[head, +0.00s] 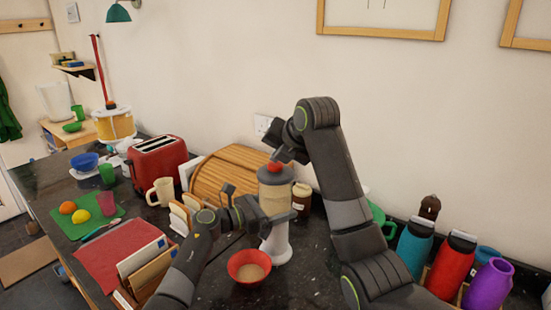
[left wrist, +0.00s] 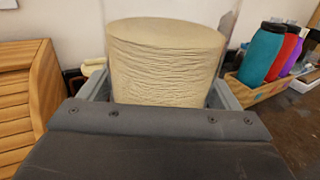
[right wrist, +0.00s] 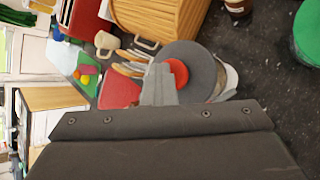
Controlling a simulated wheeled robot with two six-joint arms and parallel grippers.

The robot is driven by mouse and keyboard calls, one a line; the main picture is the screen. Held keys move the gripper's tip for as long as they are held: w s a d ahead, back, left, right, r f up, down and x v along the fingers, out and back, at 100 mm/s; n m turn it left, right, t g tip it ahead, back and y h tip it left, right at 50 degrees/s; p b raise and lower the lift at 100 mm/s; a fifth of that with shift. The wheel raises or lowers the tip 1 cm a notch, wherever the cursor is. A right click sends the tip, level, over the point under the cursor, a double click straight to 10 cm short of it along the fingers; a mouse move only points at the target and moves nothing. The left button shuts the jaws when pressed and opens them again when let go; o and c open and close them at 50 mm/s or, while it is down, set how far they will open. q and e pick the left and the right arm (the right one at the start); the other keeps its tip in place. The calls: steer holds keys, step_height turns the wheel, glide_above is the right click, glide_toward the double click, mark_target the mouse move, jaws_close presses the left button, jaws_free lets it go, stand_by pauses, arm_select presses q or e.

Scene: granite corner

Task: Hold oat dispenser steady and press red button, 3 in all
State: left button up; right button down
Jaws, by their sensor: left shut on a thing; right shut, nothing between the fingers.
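The oat dispenser (head: 274,196) stands upright on the dark counter, with a clear body, a grey lid and a white base. Its oats (left wrist: 165,60) fill the left wrist view between my fingers. My left gripper (head: 262,214) is shut around the dispenser's body. The red button (head: 275,167) is on top of the lid; it also shows in the right wrist view (right wrist: 177,73). My right gripper (head: 283,155) is shut and empty, its fingertips right at the button. Whether they touch it I cannot tell. A red bowl (head: 249,258) with some oats in it sits below the dispenser.
A wooden bread box (head: 229,172) and a small jar (head: 301,196) stand close behind the dispenser. Bottles (head: 449,265) in a wooden holder are at the right. A red toaster (head: 157,158), a mug (head: 161,191) and a green board (head: 87,216) are at the left.

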steer(key=shift+f, duration=0.1)
steer(key=shift+r, duration=1.5)
steer(key=shift+r, duration=2.55)
steer(key=shift+w+a+r+g+h, duration=0.15)
steer(key=shift+r+g, duration=0.25)
steer(key=shift+r, duration=0.6)
steer(key=shift+w+d+r+g+h, duration=0.1)
steer(key=shift+r+g+h, duration=0.25)
steer(key=shift+r, duration=0.6)
glide_above(276, 165)
steer(key=shift+w+f, duration=0.1)
steer(key=shift+f, duration=4.3)
